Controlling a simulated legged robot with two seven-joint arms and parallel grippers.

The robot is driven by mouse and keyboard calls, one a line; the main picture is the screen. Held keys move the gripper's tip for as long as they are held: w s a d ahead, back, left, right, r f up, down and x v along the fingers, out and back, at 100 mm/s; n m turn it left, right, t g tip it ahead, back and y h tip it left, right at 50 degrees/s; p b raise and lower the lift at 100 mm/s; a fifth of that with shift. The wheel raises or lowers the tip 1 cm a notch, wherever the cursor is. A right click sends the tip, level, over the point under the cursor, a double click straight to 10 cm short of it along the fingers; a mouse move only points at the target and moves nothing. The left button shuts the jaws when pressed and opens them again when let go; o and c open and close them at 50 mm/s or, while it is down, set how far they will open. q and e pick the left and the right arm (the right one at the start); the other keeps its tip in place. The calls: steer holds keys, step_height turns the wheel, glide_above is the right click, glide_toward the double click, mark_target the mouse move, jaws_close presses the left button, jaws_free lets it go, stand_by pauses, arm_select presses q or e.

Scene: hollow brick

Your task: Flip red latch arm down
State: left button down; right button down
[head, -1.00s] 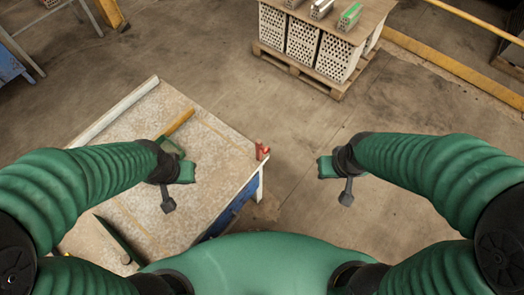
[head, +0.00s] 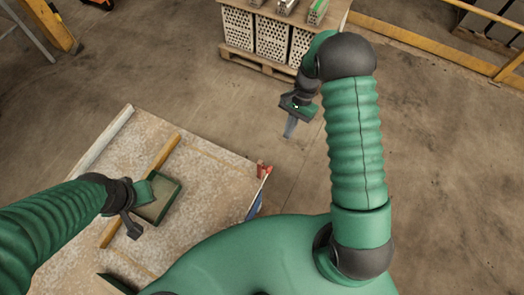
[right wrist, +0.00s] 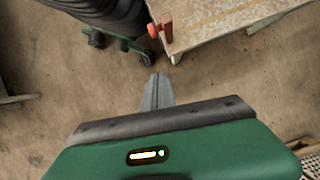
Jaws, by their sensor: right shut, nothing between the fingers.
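The red latch arm (head: 263,170) is a small red piece at the right corner of the worktable (head: 200,165). It also shows in the right wrist view (right wrist: 165,28), at the table's corner near the top. My right gripper (head: 289,130) is shut and empty, above the floor, beyond and to the right of the latch. In the right wrist view its fingers (right wrist: 158,90) point up the picture toward the latch, with a gap between. My left gripper (head: 134,231) hangs over the table's left part; its jaws are too small to judge.
A wooden strip (head: 165,153) and a green-edged tray (head: 160,200) lie on the table, with a pale bar (head: 102,140) along its far left edge. A pallet of hollow bricks (head: 272,38) stands behind my right gripper. The floor right of the table is clear.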

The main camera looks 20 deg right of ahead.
arm_select(q)
steer(key=shift+s+d+r+p, duration=0.15)
steer(key=shift+d+r+p, duration=0.15)
steer(key=shift+r+p, duration=0.2)
arm_select(e)
steer(key=s+a+f, duration=0.4)
steer(key=a+f, duration=0.2)
steer(key=f, duration=0.2)
steer(key=shift+s+a+f, duration=0.2)
steer(key=shift+s+f, duration=0.05)
steer(key=shift+f, duration=0.1)
arm_select(q)
steer(key=shift+d+r, duration=0.1)
